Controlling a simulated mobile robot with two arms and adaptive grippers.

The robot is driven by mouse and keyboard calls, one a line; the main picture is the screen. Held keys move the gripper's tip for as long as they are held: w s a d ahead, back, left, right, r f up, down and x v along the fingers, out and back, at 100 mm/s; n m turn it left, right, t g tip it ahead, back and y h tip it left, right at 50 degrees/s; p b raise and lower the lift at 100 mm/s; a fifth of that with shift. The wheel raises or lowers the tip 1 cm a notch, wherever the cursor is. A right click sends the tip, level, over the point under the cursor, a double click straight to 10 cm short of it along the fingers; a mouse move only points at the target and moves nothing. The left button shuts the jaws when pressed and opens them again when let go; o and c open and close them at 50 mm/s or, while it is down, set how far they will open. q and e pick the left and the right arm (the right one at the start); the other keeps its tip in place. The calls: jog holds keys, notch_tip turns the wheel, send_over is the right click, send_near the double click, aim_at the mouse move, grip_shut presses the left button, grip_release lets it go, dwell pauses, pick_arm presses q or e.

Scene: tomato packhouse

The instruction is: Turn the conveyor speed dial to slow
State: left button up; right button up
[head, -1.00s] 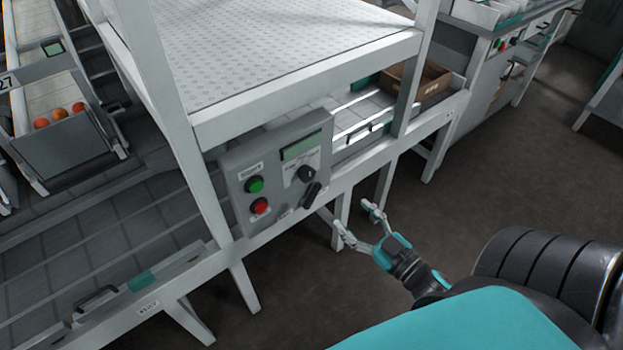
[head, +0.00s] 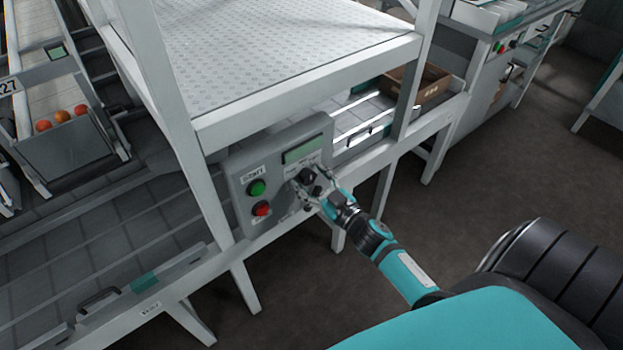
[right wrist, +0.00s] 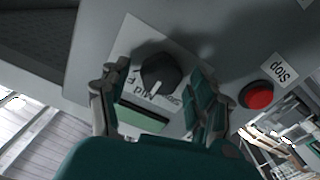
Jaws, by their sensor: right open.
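The grey control panel (head: 240,185) carries the black round speed dial (head: 307,175), below a small display (head: 301,150). My right gripper (head: 310,182) is open at the dial, its fingers close to the panel. In the right wrist view, the dial (right wrist: 160,74) sits between the two spread fingers, with a gap on each side. The panel appears upside down there. The dial's white mark points at the "Mid" label, with "Slow" to its right, partly hidden by the dial and a finger. My left gripper is not in view.
The green button (head: 256,188) and red stop button (head: 261,209) are left of the dial. A white frame post (head: 185,130) stands left of the panel. A cardboard box (head: 432,88) sits behind.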

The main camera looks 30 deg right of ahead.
jog(key=c, duration=1.1)
jog(key=shift+c, duration=0.2)
jog(key=n, duration=0.4)
jog(key=shift+a, duration=0.1)
jog(key=n, duration=0.5)
jog(key=shift+f+n, duration=0.1)
jog(key=shift+n, duration=0.3)
jog(key=o, duration=1.1)
jog(key=shift+o, duration=0.2)
